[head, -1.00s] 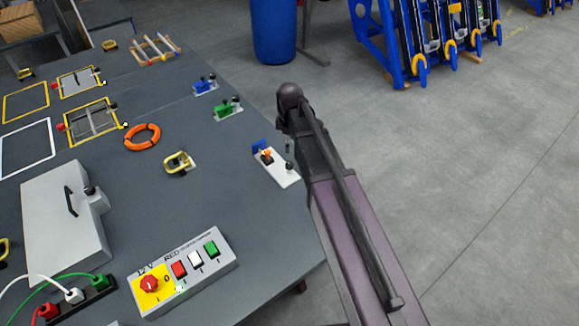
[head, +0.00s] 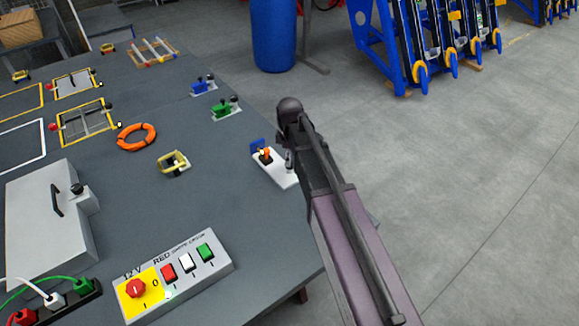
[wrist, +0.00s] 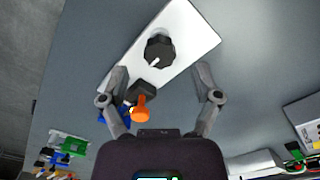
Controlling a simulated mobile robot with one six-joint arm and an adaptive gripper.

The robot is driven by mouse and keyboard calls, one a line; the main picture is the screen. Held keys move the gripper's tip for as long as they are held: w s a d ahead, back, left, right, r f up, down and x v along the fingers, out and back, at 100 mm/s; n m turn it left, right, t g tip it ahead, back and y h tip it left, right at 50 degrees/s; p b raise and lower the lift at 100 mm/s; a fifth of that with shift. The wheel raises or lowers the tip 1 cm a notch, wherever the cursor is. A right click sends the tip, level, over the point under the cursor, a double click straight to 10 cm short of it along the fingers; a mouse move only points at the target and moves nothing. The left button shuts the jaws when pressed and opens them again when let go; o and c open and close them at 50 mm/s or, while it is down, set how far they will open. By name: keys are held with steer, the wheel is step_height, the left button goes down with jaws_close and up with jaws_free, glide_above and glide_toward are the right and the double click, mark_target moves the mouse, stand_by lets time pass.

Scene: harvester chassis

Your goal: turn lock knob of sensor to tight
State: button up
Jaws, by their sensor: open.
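The sensor stands on a white base plate (head: 277,174) near the right edge of the table, with an orange part (head: 266,155) and a blue block (head: 256,146). In the wrist view, the same white plate (wrist: 198,37) lies below my gripper. The black lock knob (wrist: 160,47) sits on it, with a white mark pointing to the lower left. My gripper (wrist: 160,72) is open and empty. Its fingers are spread on both sides, with the knob between and slightly beyond the tips, apart from them. The orange part (wrist: 140,108) shows near the left finger. In the head view my arm mostly hides the gripper.
A control box with coloured switches (head: 175,273), a grey case (head: 50,225), an orange ring (head: 136,137) and a yellow-handled part (head: 173,162) are on the table. Green (head: 223,110) and blue (head: 202,85) fixtures stand farther back. Open floor lies right of the table.

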steer(key=shift+f+b, duration=1.1)
steer(key=shift+f, duration=0.3)
jaws_close()
